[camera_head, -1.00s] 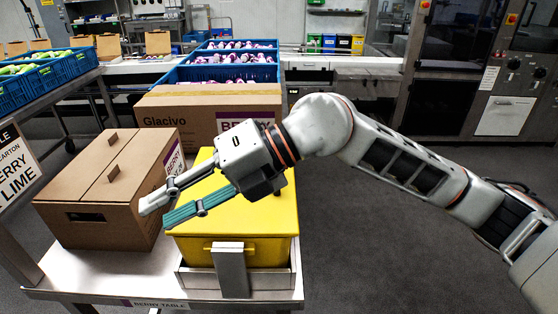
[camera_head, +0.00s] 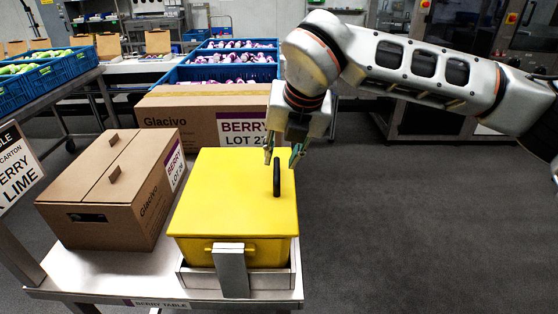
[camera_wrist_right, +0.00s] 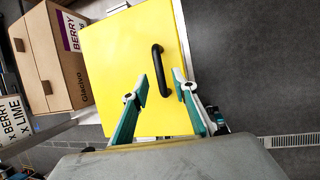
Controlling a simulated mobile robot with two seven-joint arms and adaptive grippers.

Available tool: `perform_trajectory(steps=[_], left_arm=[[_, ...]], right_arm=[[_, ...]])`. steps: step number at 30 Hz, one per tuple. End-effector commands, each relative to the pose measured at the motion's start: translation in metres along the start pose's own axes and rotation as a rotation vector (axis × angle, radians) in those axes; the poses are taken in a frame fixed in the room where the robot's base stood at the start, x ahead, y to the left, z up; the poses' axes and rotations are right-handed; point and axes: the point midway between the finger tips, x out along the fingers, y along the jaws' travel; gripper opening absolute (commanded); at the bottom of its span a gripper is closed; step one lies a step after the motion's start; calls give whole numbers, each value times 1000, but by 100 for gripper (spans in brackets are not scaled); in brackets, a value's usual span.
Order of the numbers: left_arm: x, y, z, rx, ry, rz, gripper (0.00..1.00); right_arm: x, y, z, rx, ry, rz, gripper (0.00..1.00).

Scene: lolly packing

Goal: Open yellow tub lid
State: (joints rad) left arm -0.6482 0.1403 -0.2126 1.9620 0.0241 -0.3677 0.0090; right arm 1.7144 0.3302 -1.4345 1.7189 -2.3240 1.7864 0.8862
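The yellow tub (camera_head: 222,250) sits in a metal holder at the front right of the table. Its flat yellow lid (camera_head: 225,195) is on, with a black bar handle (camera_head: 277,177) standing near the lid's right side. My right gripper (camera_head: 283,157) points down just behind the handle, above the lid's far right edge. In the right wrist view, the open fingers (camera_wrist_right: 157,92) show with the handle (camera_wrist_right: 159,70) ahead and between them, not gripped. The lid (camera_wrist_right: 115,60) fills the middle of that view. My left gripper is not in view.
A closed carton (camera_head: 100,200) stands left of the tub on the metal table (camera_head: 105,275). A larger Glacivo carton (camera_head: 165,118) stands behind it. A metal upright (camera_head: 231,270) stands at the tub's front. Dark floor is clear at right.

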Motion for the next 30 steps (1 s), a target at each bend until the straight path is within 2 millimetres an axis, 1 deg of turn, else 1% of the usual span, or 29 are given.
perform_trajectory(steps=[3, 7, 11, 17, 18, 21, 30], left_arm=[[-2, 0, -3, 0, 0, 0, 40], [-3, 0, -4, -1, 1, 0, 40], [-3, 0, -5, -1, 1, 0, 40], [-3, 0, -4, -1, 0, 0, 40], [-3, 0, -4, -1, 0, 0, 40], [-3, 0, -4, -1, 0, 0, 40], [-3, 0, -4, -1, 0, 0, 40]], right_arm=[[16, 0, -1, 1, 4, 0, 28], [26, 0, 0, 0, 1, 1, 28], [31, 0, 0, -1, 1, 1, 28], [31, 0, 0, -1, 1, 2, 28], [31, 0, 0, -1, 1, 2, 22], [31, 0, 0, -1, 1, 2, 0], [29, 0, 0, -3, 0, -3, 0]])
